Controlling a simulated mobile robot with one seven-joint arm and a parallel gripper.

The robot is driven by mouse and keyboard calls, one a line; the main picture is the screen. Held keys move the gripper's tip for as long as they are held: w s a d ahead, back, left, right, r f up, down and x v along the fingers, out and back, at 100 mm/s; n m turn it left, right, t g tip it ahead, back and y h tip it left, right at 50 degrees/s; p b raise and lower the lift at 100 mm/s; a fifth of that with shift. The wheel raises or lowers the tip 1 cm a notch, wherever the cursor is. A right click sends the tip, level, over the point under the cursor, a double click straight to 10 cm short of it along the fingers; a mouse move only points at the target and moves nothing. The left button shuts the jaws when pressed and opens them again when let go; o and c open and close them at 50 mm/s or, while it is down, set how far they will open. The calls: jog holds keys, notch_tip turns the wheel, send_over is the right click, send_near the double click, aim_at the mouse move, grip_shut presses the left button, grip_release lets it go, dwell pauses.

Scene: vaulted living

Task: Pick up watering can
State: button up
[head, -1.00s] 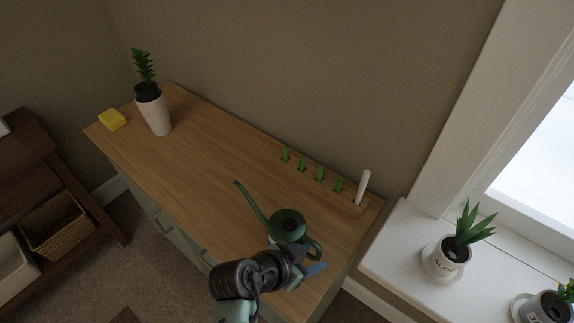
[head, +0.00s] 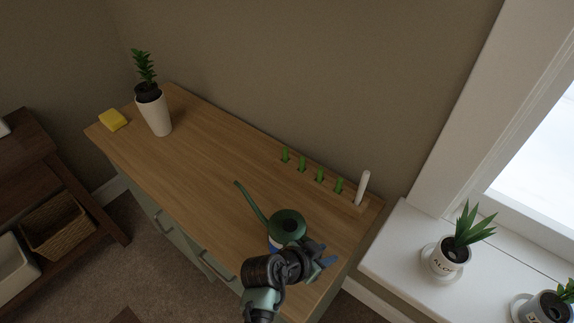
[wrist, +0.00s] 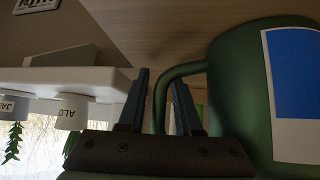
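The green watering can (head: 287,224) stands on the wooden cabinet top (head: 215,145), its thin spout pointing up and left. In the wrist view its green body (wrist: 240,95) with a blue and white label fills the right side. My gripper (wrist: 162,100) is open, with the can's handle (wrist: 172,76) between its two dark blue fingers. A gap shows between the handle and the left finger. In the head view my gripper (head: 326,262) is at the can's lower right side, and my wrist hides most of the handle.
A white potted plant (head: 154,108) and a yellow sponge (head: 113,120) sit at the far left. A windowsill with an aloe pot (head: 446,257) is at right.

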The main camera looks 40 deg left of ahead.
grip_shut()
dwell(1.0)
